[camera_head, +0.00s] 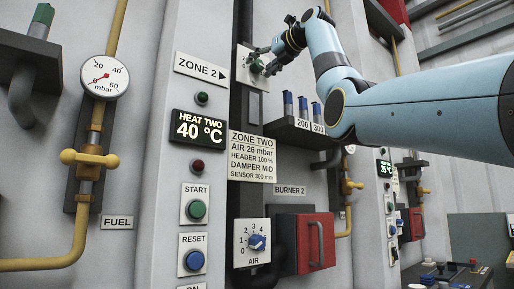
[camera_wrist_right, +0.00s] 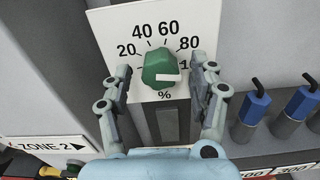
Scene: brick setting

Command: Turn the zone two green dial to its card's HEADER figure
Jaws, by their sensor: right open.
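The green dial (camera_head: 257,66) sits on a white plate on the zone two column. In the right wrist view the green dial (camera_wrist_right: 157,66) has a white pointer mark to the right, towards the 100 end of its percent scale; a finger partly hides that figure. My right gripper (camera_head: 266,60) is at the dial. In the wrist view my right gripper (camera_wrist_right: 162,82) is open, one finger on each side of the dial, with gaps. The zone two card (camera_head: 252,156) reads AIR 26 mbar, HEADER 100 %, DAMPER MID, SENSOR 300 mm. My left gripper is out of view.
Blue-topped pegs (camera_head: 303,107) stand on a shelf marked 200 and 300, right of and below the dial. A HEAT TWO display (camera_head: 199,127) reads 40 °C. A blue AIR dial (camera_head: 257,242) and a red box (camera_head: 314,242) are lower down. A pressure gauge (camera_head: 104,77) is at left.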

